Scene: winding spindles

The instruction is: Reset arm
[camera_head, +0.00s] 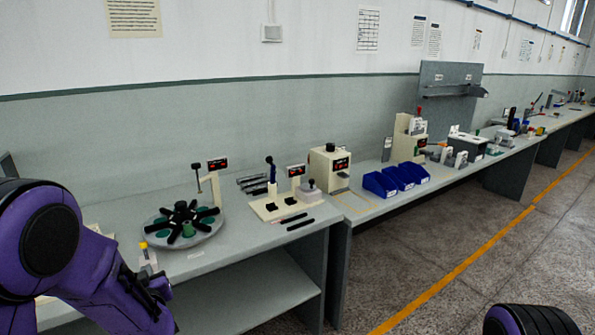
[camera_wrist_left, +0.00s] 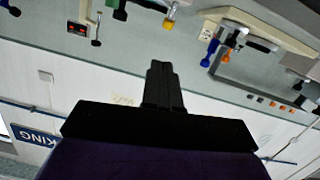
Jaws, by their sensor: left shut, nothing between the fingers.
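My left arm comes in from the left in the head view, and its gripper (camera_head: 158,287) is at the front left, low by the table's front edge. In the left wrist view the two fingers of my left gripper (camera_wrist_left: 161,72) are together with nothing between them. The winding station with its round grey plate and black spokes (camera_head: 185,223) stands on the table to the right of the gripper, apart from it. My right gripper is not in view; only a dark purple part of my right arm shows at the bottom right.
A small yellow-topped bottle (camera_head: 145,250) stands close to my left gripper. The bench (camera_head: 222,268) runs along the wall, with a lever press (camera_head: 271,172), a beige box device (camera_head: 329,168) and blue bins (camera_head: 380,184) further right. The floor in front is clear.

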